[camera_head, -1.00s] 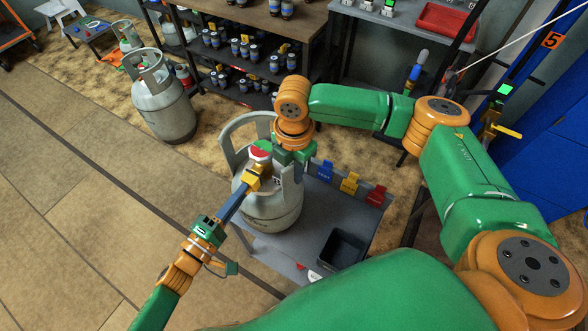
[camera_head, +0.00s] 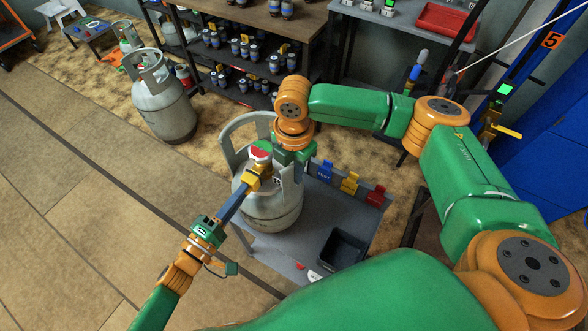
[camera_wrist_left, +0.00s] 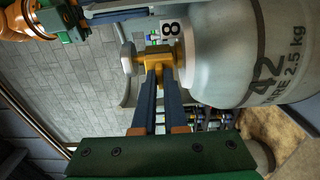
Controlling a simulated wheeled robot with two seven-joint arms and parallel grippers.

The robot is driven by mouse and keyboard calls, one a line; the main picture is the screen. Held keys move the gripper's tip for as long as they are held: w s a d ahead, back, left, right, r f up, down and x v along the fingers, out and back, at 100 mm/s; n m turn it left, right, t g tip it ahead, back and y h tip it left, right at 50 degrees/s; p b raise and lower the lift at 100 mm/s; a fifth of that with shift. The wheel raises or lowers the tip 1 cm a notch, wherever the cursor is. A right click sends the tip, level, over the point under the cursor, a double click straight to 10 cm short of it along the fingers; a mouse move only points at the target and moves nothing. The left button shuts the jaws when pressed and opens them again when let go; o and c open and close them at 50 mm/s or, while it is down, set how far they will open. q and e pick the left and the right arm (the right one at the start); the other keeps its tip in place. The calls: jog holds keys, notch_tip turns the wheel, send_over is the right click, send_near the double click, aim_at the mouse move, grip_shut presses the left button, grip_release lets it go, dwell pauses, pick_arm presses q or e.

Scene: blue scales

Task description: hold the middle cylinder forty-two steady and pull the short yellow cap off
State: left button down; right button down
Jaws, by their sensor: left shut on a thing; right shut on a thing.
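The grey cylinder forty-two (camera_head: 275,208) stands upright on a small grey table. In the left wrist view its side (camera_wrist_left: 255,50) shows "42" and "2.5 kg". My left gripper (camera_head: 253,181) is shut on the yellow cap (camera_head: 258,172) at the cylinder's valve. In the left wrist view both fingers (camera_wrist_left: 158,80) close around the yellow cap (camera_wrist_left: 153,62), which is still at the valve. My right gripper (camera_head: 296,160) is shut at the cylinder's upper right, seemingly on its collar; its fingertips are partly hidden. A red-and-white round top (camera_head: 260,152) shows above the cap.
The grey table (camera_head: 290,248) carries a dark open bin (camera_head: 341,248) and blue, yellow and red tags (camera_head: 349,184) along its back edge. Another grey cylinder (camera_head: 162,105) stands on the floor at left. A shelf (camera_head: 262,25) is behind.

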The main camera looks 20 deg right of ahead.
pick_arm(q)
jog(key=shift+s+a, duration=0.1)
jog(key=shift+a, duration=0.05)
jog(key=shift+v, duration=1.4)
jog(key=v, duration=0.6)
pick_arm(e)
jog(key=c, duration=0.8)
grip_release()
jog(key=shift+o, duration=0.2)
notch_tip(320, 180, up, 12)
jog(key=shift+r, duration=0.1)
